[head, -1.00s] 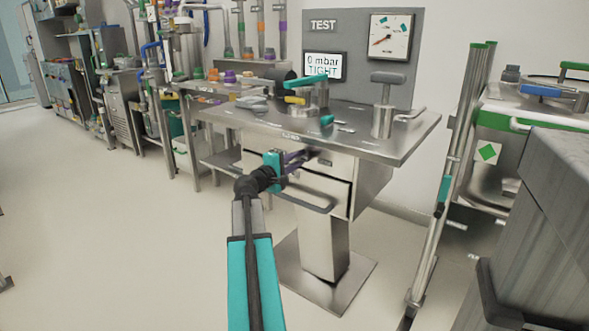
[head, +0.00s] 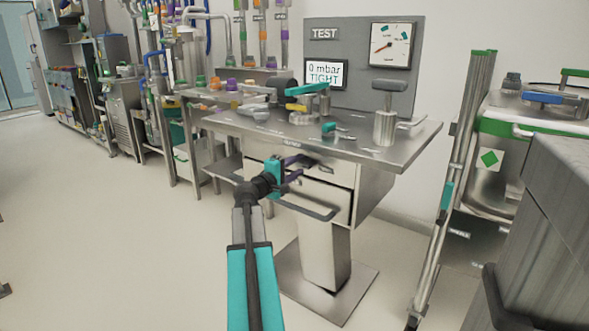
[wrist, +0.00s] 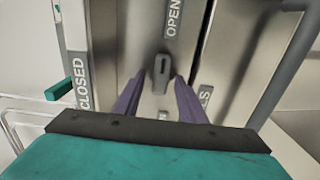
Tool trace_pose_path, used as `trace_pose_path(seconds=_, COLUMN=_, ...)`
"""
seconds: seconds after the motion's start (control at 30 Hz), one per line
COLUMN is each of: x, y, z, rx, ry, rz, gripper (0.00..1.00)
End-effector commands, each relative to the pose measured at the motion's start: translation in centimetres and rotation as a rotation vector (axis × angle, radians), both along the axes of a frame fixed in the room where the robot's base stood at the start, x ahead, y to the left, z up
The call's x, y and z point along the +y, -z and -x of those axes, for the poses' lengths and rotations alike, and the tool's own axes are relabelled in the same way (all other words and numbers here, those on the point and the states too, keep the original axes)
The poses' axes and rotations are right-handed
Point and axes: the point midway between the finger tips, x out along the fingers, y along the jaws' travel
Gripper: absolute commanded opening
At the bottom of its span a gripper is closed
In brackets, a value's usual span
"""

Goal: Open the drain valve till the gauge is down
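A teal lever (head: 306,88) and a yellow lever (head: 296,107) sit on fittings on the steel bench; I cannot tell which is the drain valve. My gripper (head: 295,168) is in front of the bench drawers, below the top. Its purple fingers are apart and empty. In the wrist view, a grey tab (wrist: 162,70) shows beyond and between the fingertips, near an OPEN label (wrist: 173,18) and a CLOSED label (wrist: 81,82).
The bench top (head: 395,158) has a steel T-handled post (head: 385,115) at its right. A drawer handle (head: 305,208) juts out below my gripper. A rail (head: 445,195) and a grey cabinet (head: 555,230) stand to the right. Floor at left is open.

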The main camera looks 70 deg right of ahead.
Motion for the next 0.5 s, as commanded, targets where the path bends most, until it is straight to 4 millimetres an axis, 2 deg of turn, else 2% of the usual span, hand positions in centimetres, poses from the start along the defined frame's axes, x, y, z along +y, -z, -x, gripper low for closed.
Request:
trace_pose_path(seconds=0.27, x=0.5, y=0.0, z=0.0, rx=0.001, ry=0.002, rz=-0.001, gripper=0.38)
trace_pose_path(seconds=0.5, x=2.5, y=0.0, z=-0.5, rx=0.002, ry=0.001, rz=-0.001, gripper=0.38)
